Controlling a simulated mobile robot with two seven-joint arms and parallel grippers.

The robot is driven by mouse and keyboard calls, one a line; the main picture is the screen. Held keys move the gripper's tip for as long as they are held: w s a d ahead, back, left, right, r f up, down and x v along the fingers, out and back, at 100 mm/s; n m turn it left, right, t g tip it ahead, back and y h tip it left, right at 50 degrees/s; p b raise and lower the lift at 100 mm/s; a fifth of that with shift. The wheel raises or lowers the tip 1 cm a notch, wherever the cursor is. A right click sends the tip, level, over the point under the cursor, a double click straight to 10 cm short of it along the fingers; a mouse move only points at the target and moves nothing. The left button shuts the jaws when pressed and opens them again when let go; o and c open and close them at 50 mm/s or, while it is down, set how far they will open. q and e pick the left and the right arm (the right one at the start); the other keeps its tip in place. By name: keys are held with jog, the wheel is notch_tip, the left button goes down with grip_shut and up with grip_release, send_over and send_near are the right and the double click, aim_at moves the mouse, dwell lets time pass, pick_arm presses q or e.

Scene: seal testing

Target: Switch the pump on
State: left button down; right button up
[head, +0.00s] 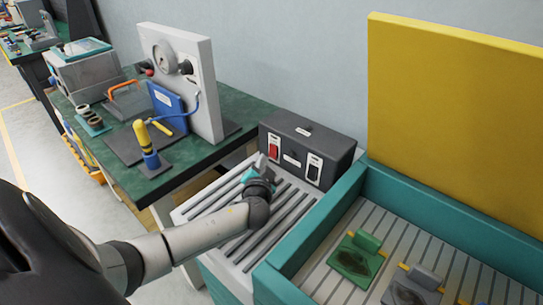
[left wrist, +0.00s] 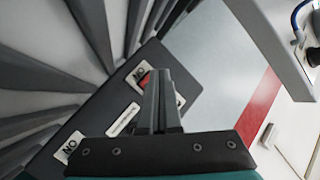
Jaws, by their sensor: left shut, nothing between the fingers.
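A dark grey control box (head: 308,138) stands at the back of a slatted surface in the head view. Its front has a red switch (head: 274,152) on the left and a black switch (head: 314,169) in a white frame on the right. My left gripper (head: 262,161) is shut and empty, with its tips close to the red switch. In the left wrist view the shut fingers (left wrist: 160,92) partly cover the red switch (left wrist: 145,79); I cannot tell whether they touch it. The pump itself is not clearly identifiable. My right gripper is not in view.
A teal tank (head: 395,205) with a raised yellow lid (head: 455,95) stands right of the box. Left is a green bench (head: 150,185) with a gauge panel (head: 205,85) and a yellow-handled tool (head: 143,140). The slatted surface (head: 215,205) lies under my arm.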

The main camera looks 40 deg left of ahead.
pick_arm(q)
jog(key=shift+w, duration=0.1)
jog(key=shift+w+f+b, duration=0.1)
jog(key=shift+w+b, duration=0.25)
dwell(0.4)
jog(key=shift+w+d, duration=0.1)
jog(key=shift+w, duration=0.2)
dwell(0.3)
dwell(0.4)
jog(key=shift+s, duration=0.8)
